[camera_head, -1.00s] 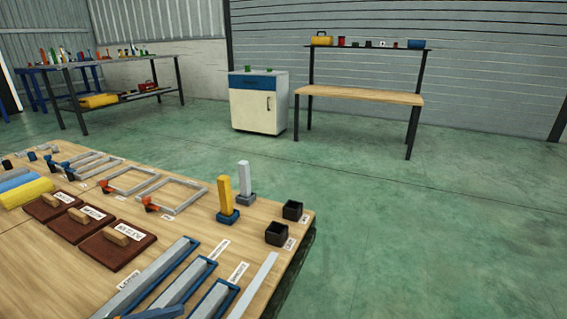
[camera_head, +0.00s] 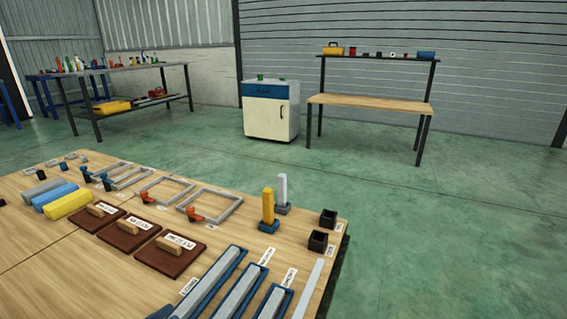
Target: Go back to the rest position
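Neither of my grippers shows clearly in the head view. The wooden worktable (camera_head: 60,300) fills the lower left. On it lie grey bars in blue trays (camera_head: 240,300), brown boards with wooden handles (camera_head: 170,252), and grey rectangular frames (camera_head: 217,207) with orange clamps. A yellow post (camera_head: 268,206) and a light grey post (camera_head: 282,190) stand upright in small bases near the far right corner. Two black open boxes (camera_head: 318,240) sit at the right edge. Yellow, blue and grey cylinders (camera_head: 69,204) lie at the left.
A white cabinet with a blue drawer (camera_head: 270,112) and a wooden bench with a shelf (camera_head: 370,103) stand by the back wall. A dark-legged table with tools (camera_head: 125,70) stands at the back left. The green floor (camera_head: 460,240) on the right is clear.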

